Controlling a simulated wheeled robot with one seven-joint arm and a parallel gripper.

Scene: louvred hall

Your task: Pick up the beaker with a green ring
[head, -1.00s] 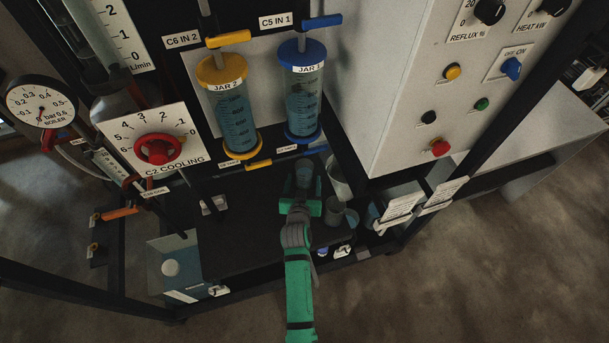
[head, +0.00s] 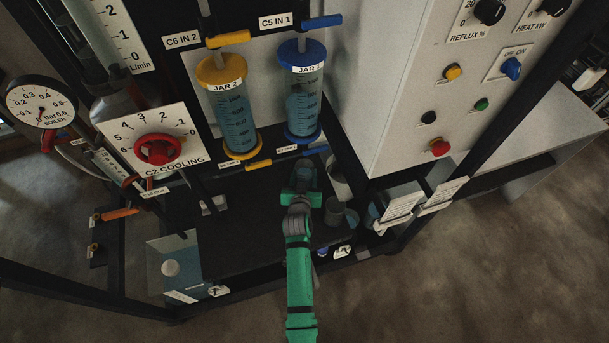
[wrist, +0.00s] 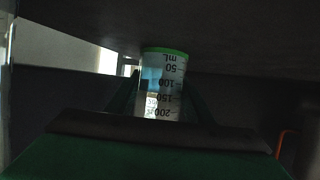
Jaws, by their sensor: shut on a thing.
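The beaker with a green ring (wrist: 162,85) shows in the wrist view, clear with black volume marks. The picture is upside down there, so the ring at the top of the picture is at the beaker's base, close to the dark shelf. Whether the base touches the shelf I cannot tell. In the head view the beaker (head: 305,170) is small and partly hidden by my green gripper (head: 303,182). My gripper is shut on it, with a finger on each side.
A pale container (head: 340,188) stands just right of my gripper, with a grey cup (head: 334,212) in front of it. Jar 1 (head: 303,95) and Jar 2 (head: 233,110) hang behind. The dark shelf (head: 245,215) is mostly clear to the left.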

